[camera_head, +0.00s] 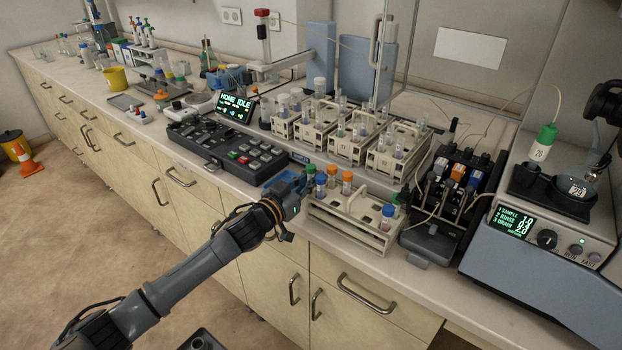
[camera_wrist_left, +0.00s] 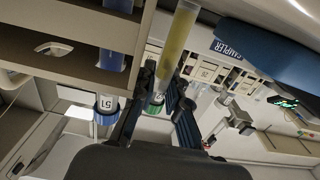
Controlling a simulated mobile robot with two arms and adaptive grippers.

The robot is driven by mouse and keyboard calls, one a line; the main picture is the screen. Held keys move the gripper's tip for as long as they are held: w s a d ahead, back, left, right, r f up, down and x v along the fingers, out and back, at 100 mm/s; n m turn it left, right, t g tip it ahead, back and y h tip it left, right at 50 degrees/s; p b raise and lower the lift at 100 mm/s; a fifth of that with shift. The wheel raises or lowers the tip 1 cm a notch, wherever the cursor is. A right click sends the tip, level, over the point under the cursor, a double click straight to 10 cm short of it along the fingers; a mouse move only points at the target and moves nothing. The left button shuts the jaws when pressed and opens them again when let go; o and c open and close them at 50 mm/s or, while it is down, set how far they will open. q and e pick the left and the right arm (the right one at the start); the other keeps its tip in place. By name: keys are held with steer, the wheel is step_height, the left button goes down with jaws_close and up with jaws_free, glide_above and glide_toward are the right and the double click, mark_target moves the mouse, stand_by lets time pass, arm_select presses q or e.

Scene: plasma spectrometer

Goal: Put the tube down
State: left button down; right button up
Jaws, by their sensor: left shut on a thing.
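My left gripper (camera_head: 303,182) is at the left end of the front white tube rack (camera_head: 345,229). It is shut on a green-capped tube (camera_head: 311,169), whose yellowish body shows between the fingers in the left wrist view (camera_wrist_left: 178,45). The held tube appears beside the rack wall (camera_wrist_left: 75,45) in that view, apart from it. A blue-capped tube (camera_head: 321,181) marked 51 stands in the rack close to the held one. Two orange-capped tubes and another blue-capped tube (camera_head: 388,212) also stand there. A dark part (camera_head: 605,103) at the right edge may be my right gripper; its jaws are unclear.
Several filled white racks (camera_head: 345,140) stand behind the front rack. A control panel (camera_head: 235,150) lies to the left, a small pump unit (camera_head: 450,185) to the right. A larger unit with a green screen (camera_head: 512,222) stands farther right. Little bench surface is free near the gripper.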

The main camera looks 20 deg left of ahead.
arm_select(q)
steer(key=shift+f, duration=0.2)
steer(key=c, duration=1.6)
jaws_free()
steer(key=shift+c, duration=0.2)
steer(key=shift+r, duration=0.1)
steer(key=shift+r, duration=0.2)
steer(key=shift+s+a+f, duration=0.1)
steer(key=shift+s+f, duration=0.05)
steer(key=shift+s, duration=0.15)
steer(key=b+v, duration=0.1)
steer(key=v, duration=1)
steer(key=shift+s, duration=0.2)
